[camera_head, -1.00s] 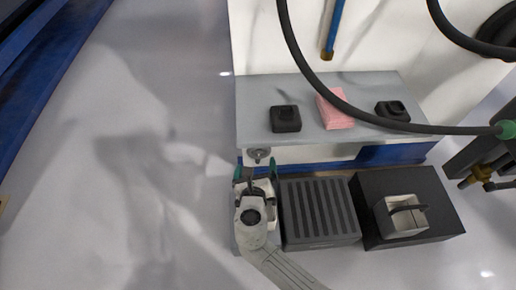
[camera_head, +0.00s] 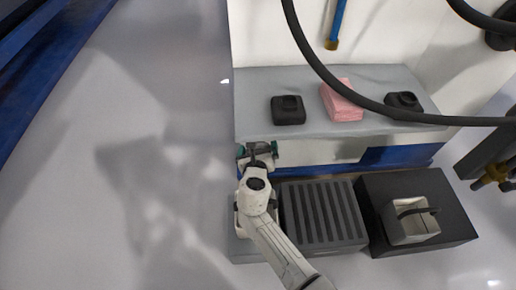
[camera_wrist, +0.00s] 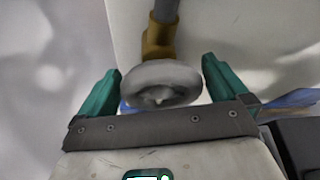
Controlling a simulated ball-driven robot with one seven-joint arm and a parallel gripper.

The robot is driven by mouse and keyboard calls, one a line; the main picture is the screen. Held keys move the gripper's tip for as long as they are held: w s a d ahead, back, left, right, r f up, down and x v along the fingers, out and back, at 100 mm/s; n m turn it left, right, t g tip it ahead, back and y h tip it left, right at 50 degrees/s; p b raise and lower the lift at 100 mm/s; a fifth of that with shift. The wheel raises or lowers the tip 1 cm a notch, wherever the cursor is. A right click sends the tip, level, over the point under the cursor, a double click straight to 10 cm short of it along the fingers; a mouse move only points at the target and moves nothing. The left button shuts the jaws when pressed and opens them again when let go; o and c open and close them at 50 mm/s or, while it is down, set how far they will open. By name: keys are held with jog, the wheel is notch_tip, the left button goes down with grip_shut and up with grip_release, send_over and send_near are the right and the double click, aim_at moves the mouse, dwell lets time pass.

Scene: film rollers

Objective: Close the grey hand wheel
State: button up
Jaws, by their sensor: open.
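The grey hand wheel (camera_wrist: 160,84) is a round wheel on a brass fitting (camera_wrist: 158,40) at the end of a grey pipe, seen close in the wrist view. My gripper (camera_wrist: 155,85) is open, with one green finger on each side of the wheel. Small gaps show between the fingers and the rim, and I cannot tell whether anything touches. In the head view my gripper (camera_head: 257,152) is at the front left edge of the grey counter and mostly hides the wheel.
The grey counter (camera_head: 240,100) holds two black blocks (camera_head: 288,110) (camera_head: 403,101) and a pink stack (camera_head: 341,102). A slatted dark box (camera_head: 322,215) and a black box (camera_head: 450,210) with a grey handled container (camera_head: 408,220) stand right of my arm. A black hose crosses above. Open floor lies left.

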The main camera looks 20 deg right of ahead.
jog(key=shift+c, duration=0.3)
jog(key=c, duration=0.7)
jog(key=shift+r, duration=0.1)
jog(key=shift+d+m+y+p, duration=0.2)
jog(key=shift+m+y+p, duration=0.6)
jog(key=shift+m, duration=0.4)
jog(key=shift+s+d+m+t+y, duration=0.1)
jog(key=shift+m+t+y, duration=0.2)
jog(key=shift+m+y, duration=0.4)
jog(key=shift+m+t+y+b, duration=0.3)
jog(key=shift+m+y+b, duration=0.2)
jog(key=shift+m, duration=0.6)
